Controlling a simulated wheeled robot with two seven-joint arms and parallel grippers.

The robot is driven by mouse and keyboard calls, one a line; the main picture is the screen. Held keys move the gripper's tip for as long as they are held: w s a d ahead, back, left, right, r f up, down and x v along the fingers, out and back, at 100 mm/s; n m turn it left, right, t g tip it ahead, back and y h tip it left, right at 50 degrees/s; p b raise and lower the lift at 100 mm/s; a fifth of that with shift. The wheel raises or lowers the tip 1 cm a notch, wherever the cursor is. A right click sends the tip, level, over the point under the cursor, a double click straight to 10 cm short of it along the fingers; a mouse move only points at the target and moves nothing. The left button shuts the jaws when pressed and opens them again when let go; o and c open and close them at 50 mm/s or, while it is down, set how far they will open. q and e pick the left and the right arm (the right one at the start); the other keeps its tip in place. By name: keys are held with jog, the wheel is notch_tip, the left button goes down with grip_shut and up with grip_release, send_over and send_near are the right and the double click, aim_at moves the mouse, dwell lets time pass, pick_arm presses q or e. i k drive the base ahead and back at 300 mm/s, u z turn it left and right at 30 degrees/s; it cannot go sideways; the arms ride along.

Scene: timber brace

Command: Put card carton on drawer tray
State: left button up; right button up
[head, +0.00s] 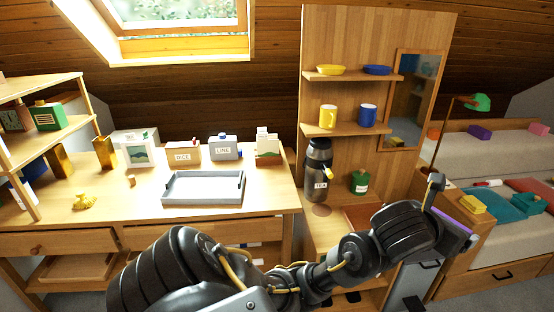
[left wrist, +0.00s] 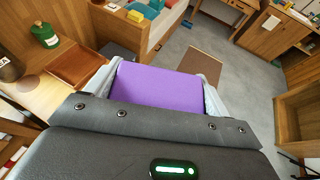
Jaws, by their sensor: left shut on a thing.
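A purple carton (left wrist: 157,88) sits between the fingers of my left gripper (left wrist: 160,92); no label on it can be read, so I cannot confirm it is the card carton. In the head view my left arm reaches across to the right, and its gripper (head: 452,222) is shut on the carton, of which only a purple edge (head: 455,223) shows. A grey, low-walled tray (head: 202,200), likely the drawer tray, lies empty on the desk, well to the left of the gripper. My right gripper is not in view.
Cartons marked DICE (head: 184,153) and LINE (head: 224,148) stand behind the tray. A black flask (head: 317,165) and green bottle (head: 360,181) stand on the lower shelf unit. A wooden shelf rack (head: 45,140) is at the left. A yellow block (head: 472,203) lies near the gripper.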

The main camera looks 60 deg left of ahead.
aim_at(193, 188)
jog(key=u, duration=0.6)
jog(key=i, duration=0.9)
jog(key=u, duration=1.3)
jog(key=i, duration=0.4)
jog(key=u, duration=0.35)
